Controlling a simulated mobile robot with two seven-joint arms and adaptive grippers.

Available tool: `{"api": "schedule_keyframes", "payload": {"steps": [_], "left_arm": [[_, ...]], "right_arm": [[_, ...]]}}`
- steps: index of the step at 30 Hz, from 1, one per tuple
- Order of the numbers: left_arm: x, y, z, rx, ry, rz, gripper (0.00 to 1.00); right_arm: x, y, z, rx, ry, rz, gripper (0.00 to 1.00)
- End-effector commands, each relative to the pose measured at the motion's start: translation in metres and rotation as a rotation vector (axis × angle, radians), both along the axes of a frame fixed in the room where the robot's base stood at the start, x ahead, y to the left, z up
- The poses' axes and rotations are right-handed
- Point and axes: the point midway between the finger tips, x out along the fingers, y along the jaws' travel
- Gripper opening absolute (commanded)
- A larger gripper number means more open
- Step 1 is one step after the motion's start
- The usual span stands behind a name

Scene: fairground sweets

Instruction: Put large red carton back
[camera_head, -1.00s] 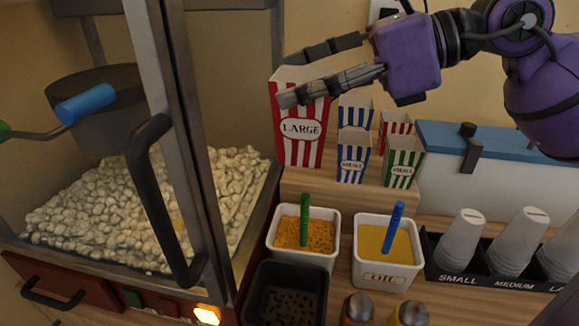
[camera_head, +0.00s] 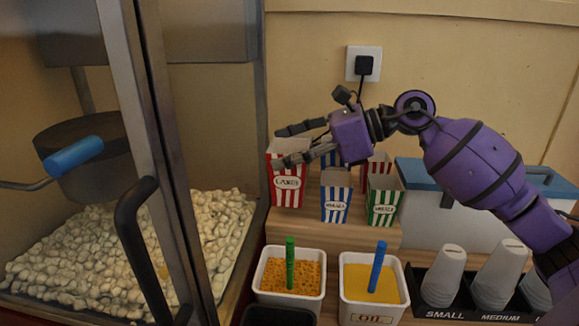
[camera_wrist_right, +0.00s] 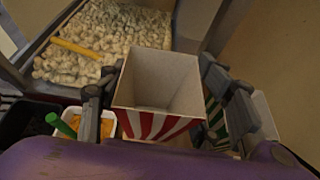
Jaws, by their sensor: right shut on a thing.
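The large red carton (camera_head: 287,183), red and white striped with a LARGE label, stands upright at the left end of the wooden shelf (camera_head: 290,222). My right gripper (camera_head: 282,147) reaches in from the right and is shut on the carton near its top. In the right wrist view, the carton (camera_wrist_right: 160,85) is between the two fingers, its open top facing the camera and its inside empty. Its base looks to be on or very near the shelf; I cannot tell exact contact. My left gripper is not in view.
Blue (camera_head: 336,202), green (camera_head: 384,205) and small red (camera_head: 376,163) striped cartons stand right of it. The popcorn machine (camera_head: 160,150) is close on the left. An orange tub (camera_head: 262,285) and an oil tub (camera_head: 372,312) stand in front. Cups (camera_head: 443,275) are at right.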

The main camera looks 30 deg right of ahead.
Motion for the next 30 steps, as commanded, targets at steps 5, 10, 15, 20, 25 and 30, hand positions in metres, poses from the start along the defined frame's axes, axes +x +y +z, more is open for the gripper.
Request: {"api": "schedule_keyframes", "payload": {"steps": [5,10,15,20,25,30], "left_arm": [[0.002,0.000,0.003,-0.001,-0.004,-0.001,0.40],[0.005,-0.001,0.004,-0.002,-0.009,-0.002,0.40],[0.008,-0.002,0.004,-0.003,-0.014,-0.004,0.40],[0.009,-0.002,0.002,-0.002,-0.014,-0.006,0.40],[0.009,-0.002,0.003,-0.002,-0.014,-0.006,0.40],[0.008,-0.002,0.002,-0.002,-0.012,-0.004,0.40]], "right_arm": [[0.004,-0.002,-0.025,0.003,0.004,0.000,0.41],[0.004,-0.002,-0.036,0.001,-0.001,0.000,0.41],[0.004,-0.002,-0.036,0.000,0.000,0.000,0.41],[0.004,-0.002,-0.041,0.001,0.002,0.000,0.60],[0.004,-0.002,-0.040,0.000,0.001,0.000,0.78],[0.004,-0.002,-0.040,0.000,0.001,0.000,0.78]]}}
